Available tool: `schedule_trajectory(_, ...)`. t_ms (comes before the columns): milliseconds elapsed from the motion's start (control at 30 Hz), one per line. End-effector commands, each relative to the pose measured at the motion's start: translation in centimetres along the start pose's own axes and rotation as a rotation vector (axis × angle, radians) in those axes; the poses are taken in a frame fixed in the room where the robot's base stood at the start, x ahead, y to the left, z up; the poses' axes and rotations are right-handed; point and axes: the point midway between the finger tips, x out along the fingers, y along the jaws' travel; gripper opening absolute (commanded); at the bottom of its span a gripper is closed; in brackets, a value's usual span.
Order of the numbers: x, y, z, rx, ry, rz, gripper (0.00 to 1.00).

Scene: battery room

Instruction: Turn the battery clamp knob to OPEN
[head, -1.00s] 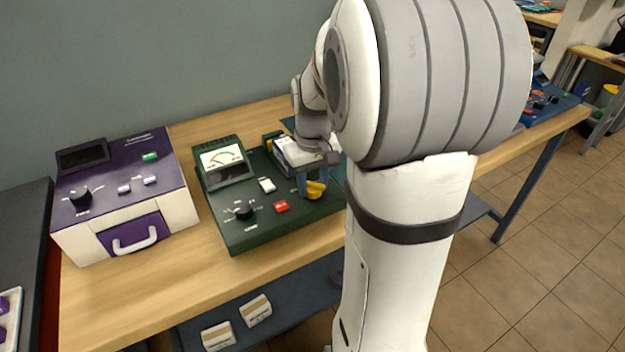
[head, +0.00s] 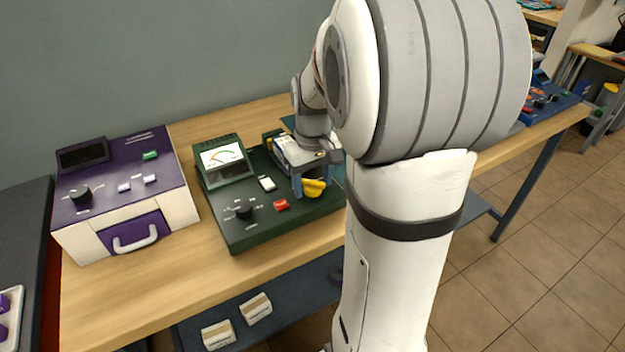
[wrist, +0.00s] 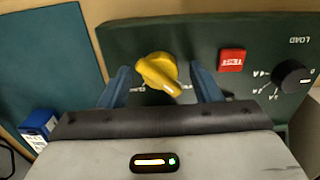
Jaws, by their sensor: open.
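The yellow clamp knob (head: 314,188) sits on the right part of the green battery tester (head: 285,228). In the wrist view the knob (wrist: 158,73) has a bar-shaped handle, slanting toward the lower right. My gripper (wrist: 161,72) is open, with one blue finger on each side of the knob. Gaps show between the fingers and the knob in that view. Small white lettering lies beside the knob, partly hidden by the fingers and too small to read surely. In the head view my gripper (head: 311,184) is over the knob and hides part of it.
The tester also carries a red button (head: 281,204), a black dial (head: 244,210), a white switch (head: 267,183) and a meter (head: 223,158). A purple and white device (head: 120,200) stands to the left. Bare wooden bench (head: 200,275) lies in front.

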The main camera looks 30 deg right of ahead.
Motion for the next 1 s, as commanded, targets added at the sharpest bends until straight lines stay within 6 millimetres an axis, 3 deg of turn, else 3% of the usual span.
schedule_trajectory(267, -0.7, 0.0, 0.0, 0.001, 0.001, 0.000, 0.58)
schedule_trajectory(700, -7.2, 0.0, 0.0, 0.001, 0.001, 0.000, 0.58)
schedule_trajectory(1000, -7.8, 0.0, 0.0, 0.001, 0.000, 0.000, 0.58)
